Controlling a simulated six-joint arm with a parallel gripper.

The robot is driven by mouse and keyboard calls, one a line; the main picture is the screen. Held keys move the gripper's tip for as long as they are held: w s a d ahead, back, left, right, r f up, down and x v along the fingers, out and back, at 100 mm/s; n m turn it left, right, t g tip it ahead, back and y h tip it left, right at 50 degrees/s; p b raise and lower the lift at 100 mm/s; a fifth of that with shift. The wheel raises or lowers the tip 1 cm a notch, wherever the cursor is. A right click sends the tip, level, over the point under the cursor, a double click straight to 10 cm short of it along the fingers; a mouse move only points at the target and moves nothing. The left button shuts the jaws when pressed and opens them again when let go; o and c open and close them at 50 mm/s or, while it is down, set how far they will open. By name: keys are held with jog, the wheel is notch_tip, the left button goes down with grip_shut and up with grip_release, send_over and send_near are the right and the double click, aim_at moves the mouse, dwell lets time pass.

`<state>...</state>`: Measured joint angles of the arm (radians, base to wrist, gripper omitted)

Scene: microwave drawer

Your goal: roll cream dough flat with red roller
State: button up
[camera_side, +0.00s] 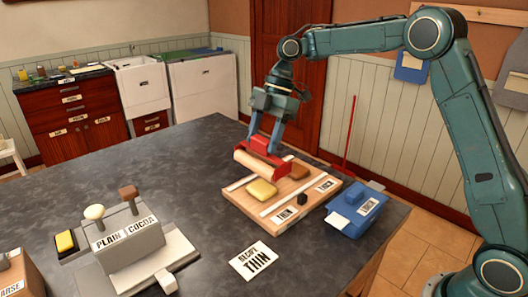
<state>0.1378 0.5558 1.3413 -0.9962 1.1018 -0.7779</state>
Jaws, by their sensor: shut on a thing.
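A red-framed roller (262,163) with a pale wooden cylinder is held by my gripper (263,147), which is shut on its red top. The roller is over the far left part of a wooden board (250,208). The cream dough (261,191), a pale yellow rounded slab, lies on the board just in front of the roller. I cannot tell whether the roller touches the board. A brown slab (299,172) lies on the board to the right of the roller.
A small black block (302,198) and labels are at the board's front side. A blue box (355,210) stands right of the board. A grey PLAIN/COCOA lever unit (128,245) stands left. The table (180,160) behind it is clear.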

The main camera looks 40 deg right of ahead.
aim_at(264, 156)
jog(key=shift+f, duration=2.75)
